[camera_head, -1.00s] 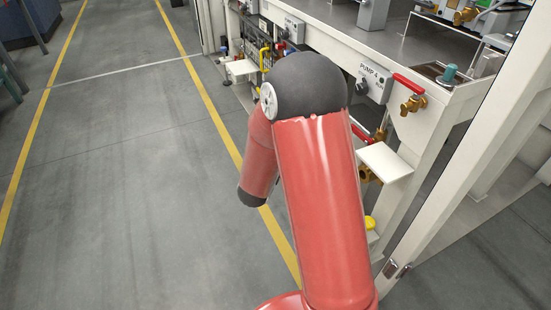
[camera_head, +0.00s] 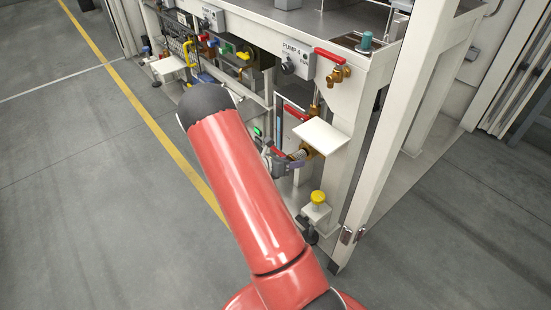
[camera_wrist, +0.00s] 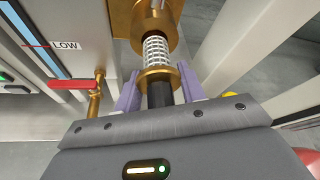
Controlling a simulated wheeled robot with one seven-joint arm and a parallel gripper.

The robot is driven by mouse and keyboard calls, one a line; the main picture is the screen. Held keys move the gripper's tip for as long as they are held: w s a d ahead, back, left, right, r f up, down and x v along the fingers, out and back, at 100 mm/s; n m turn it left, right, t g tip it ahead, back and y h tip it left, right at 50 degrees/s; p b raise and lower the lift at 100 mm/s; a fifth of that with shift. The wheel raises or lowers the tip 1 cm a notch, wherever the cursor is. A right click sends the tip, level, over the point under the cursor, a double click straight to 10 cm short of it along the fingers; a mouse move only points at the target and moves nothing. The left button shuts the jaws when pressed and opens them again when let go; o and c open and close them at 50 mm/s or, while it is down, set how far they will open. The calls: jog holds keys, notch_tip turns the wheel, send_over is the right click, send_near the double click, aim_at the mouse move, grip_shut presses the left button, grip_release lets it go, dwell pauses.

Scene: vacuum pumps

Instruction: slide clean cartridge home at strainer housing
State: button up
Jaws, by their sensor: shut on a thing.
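The brass strainer housing (camera_wrist: 153,18) shows at the top of the wrist view, its round mouth facing my gripper. In the head view the housing (camera_head: 312,153) sits under a small white shelf. The cartridge (camera_wrist: 157,50) has a white mesh body, a brass collar and a dark grip end. Its mesh end reaches the housing mouth and seems partly inside. A length of mesh shows between mouth and collar, so the collar stands apart from the housing. My gripper (camera_wrist: 158,84) is shut on the cartridge's dark end, with a purple finger on each side.
A red-handled valve (camera_wrist: 74,83) is left of the cartridge. A gauge marked LOW (camera_wrist: 62,45) stands beyond it. The white shelf (camera_head: 318,137) hangs close above the housing. A yellow knob (camera_head: 318,197) is below. A white frame post (camera_head: 385,150) rises to the right.

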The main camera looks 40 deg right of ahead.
aim_at(299, 157)
dwell(0.5)
jog(key=shift+w+d, duration=0.15)
jog(key=shift+d, duration=1.45)
jog(key=shift+a, duration=0.1)
jog(key=shift+a, duration=0.15)
jog(key=shift+a+p, duration=0.3)
jog(key=shift+a, duration=1.05)
jog(key=shift+d, duration=0.4)
jog(key=shift+d, duration=1.15)
jog(key=shift+a, duration=0.15)
